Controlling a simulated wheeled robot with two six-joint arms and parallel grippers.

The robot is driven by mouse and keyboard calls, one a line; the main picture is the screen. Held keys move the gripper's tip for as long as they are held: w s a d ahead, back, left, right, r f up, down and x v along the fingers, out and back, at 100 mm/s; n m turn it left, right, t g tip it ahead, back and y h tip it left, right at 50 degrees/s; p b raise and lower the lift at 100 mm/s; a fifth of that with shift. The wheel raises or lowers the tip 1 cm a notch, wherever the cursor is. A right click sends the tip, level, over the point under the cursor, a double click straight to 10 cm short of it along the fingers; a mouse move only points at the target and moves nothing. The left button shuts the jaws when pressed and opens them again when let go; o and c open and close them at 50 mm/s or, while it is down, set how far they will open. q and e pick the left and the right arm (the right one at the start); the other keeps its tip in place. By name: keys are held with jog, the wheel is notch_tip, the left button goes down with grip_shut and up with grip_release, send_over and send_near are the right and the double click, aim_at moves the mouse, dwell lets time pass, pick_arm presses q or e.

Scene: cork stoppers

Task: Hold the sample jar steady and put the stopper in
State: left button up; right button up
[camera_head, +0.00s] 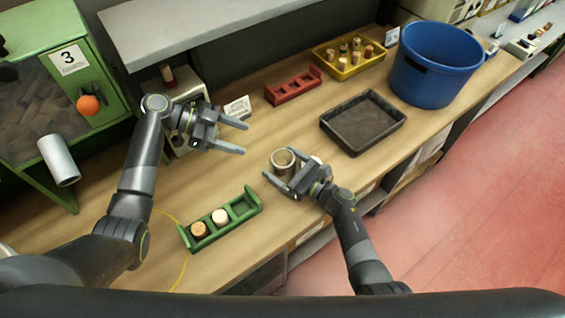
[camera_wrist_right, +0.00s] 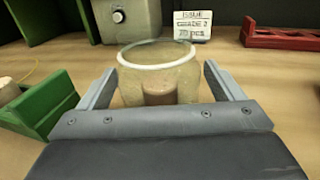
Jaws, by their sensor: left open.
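The sample jar (camera_head: 283,160) stands upright on the bench, with a pale round rim; it also shows in the right wrist view (camera_wrist_right: 160,54), see-through with something brown low in it. No stopper is seen in its mouth. My right gripper (camera_head: 281,163) is open, with one finger on each side of the jar; narrow gaps seem to show in the right wrist view. My left gripper (camera_head: 246,138) is open and empty, above the bench and left of the jar. A tan stopper (camera_head: 199,229) and a paler stopper (camera_head: 220,216) sit in the green rack (camera_head: 246,205).
A dark tray (camera_head: 394,112) lies right of the jar. Behind are a red rack (camera_head: 292,88), a yellow tray (camera_head: 328,66) of stoppers and a blue bucket (camera_head: 437,60). A sign card (camera_head: 237,108) stands behind my left gripper. Bare bench lies between jar and green rack.

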jog(key=shift+o, duration=0.2)
jog(key=shift+r, duration=0.1)
jog(key=v, duration=1.2)
